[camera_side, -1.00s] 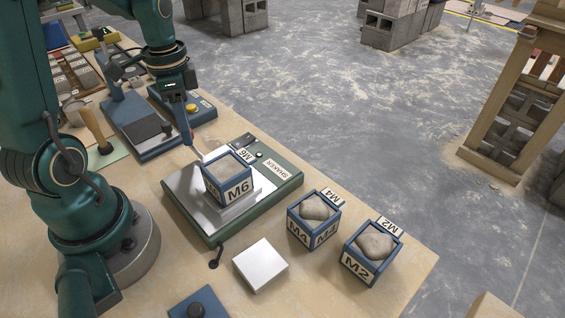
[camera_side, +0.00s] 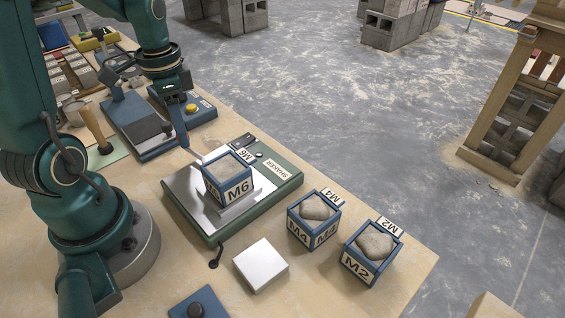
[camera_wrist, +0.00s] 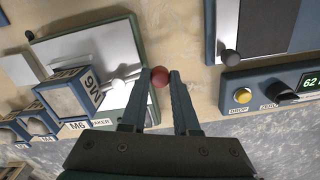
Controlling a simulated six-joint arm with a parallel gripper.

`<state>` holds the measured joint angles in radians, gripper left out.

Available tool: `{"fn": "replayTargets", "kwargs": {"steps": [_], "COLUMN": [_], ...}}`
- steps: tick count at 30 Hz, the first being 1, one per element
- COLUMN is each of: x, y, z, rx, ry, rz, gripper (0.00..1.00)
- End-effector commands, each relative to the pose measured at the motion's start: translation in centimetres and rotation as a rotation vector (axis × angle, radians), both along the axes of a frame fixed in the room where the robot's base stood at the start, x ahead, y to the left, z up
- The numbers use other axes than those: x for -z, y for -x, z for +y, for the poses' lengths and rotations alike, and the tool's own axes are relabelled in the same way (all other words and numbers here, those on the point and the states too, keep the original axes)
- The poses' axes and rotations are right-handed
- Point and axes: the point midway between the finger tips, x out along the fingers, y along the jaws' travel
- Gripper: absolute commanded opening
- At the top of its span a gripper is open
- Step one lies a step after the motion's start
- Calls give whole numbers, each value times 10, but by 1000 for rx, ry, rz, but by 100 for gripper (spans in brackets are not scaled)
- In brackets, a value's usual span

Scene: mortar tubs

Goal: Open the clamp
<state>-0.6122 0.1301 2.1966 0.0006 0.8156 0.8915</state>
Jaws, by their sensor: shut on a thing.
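My gripper (camera_wrist: 160,82) is shut on a red ball knob (camera_wrist: 159,76), held between the fingertips in the wrist view. A pale rod with a white rounded part (camera_wrist: 118,84) lies beside the knob, towards the mould. In the side view my gripper (camera_side: 185,142) is just behind and left of the shaker; the knob is too small to make out there. The shaker (camera_side: 285,182) has a green base and a silver plate. The blue-framed mould M6 (camera_side: 238,192) stands upright on it, full of grey mortar. It also shows in the wrist view (camera_wrist: 68,100).
Moulds M4 (camera_side: 326,232) and M2 (camera_side: 358,268), heaped with mortar, stand right of the shaker. A white block (camera_side: 260,264) lies in front. A black-knobbed lever (camera_side: 215,258) is at the shaker's near edge. A blue device with a yellow button (camera_side: 191,108) stands behind my gripper.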

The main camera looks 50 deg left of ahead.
Motion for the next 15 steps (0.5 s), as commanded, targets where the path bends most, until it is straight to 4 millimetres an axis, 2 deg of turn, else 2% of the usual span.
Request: {"fn": "replayTargets", "kwargs": {"steps": [15], "x": [-1], "y": [28], "z": [-12], "rx": [-476], "ry": [-1], "rz": [-5], "gripper": [0]}}
